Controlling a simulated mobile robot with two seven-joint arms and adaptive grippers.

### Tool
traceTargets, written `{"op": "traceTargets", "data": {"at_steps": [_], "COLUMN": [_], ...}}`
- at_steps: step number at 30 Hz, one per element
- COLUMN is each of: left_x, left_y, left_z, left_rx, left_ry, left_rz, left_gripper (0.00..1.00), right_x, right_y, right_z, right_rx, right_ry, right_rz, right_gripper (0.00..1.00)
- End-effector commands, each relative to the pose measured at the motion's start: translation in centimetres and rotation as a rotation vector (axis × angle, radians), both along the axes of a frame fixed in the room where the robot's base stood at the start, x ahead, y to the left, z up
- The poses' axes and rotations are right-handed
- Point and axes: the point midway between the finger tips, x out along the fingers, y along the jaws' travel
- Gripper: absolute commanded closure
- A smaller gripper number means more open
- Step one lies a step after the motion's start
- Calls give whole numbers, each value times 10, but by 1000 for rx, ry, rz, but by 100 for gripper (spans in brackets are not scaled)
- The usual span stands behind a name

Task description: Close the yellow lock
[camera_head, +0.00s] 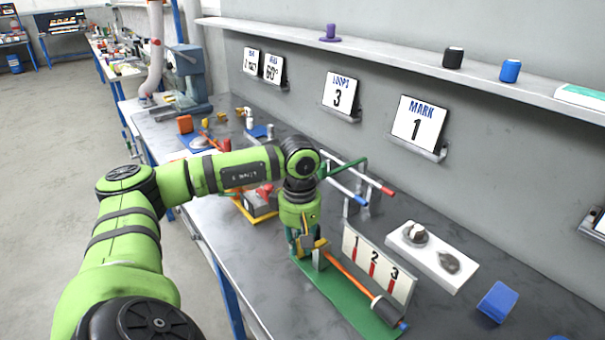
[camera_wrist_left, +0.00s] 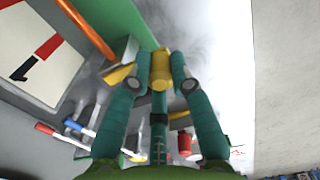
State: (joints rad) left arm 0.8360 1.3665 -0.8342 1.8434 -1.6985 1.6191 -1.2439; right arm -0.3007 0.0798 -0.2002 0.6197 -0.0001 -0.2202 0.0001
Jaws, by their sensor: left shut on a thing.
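My left gripper (camera_head: 307,250) points down at the near end of a green base plate (camera_head: 340,305), with its teal fingers shut on a yellow piece, apparently the yellow lock (camera_head: 320,243). In the left wrist view the yellow lock (camera_wrist_left: 160,66) shows between the fingertips of my left gripper (camera_wrist_left: 162,80). The fingers partly hide the lock, and its exact position is hard to tell. An orange rod (camera_head: 348,273) runs from beside the gripper to a dark cylinder (camera_head: 387,309) with a blue tip. My right gripper is not in view.
A white panel numbered 1, 2, 3 (camera_head: 397,291) stands beside the rod. A white block with two knobs (camera_head: 432,257) and a blue block (camera_head: 497,302) lie to the right. A grey box (camera_head: 260,203) and red and blue-tipped rods (camera_head: 388,191) stand behind.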

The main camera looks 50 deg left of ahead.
Motion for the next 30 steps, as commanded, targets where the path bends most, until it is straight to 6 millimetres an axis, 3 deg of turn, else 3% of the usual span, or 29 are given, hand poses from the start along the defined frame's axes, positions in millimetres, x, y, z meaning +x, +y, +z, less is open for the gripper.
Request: {"op": "traceTargets", "data": {"at_steps": [9,10,12,23,30], "left_x": [0,0,0,0,2], "left_y": [0,0,0,0,0], "left_z": [0,0,0,3,39], "left_rx": [1,1,1,1,0], "left_ry": [0,0,0,-2,-7], "left_rz": [-1,-1,-1,0,-1], "left_gripper": [100,74,54,54,54], "right_x": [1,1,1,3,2], "right_y": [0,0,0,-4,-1], "right_z": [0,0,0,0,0], "right_rx": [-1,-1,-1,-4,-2], "right_ry": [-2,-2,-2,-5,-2], "right_rz": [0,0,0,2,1], "right_gripper": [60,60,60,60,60]}}
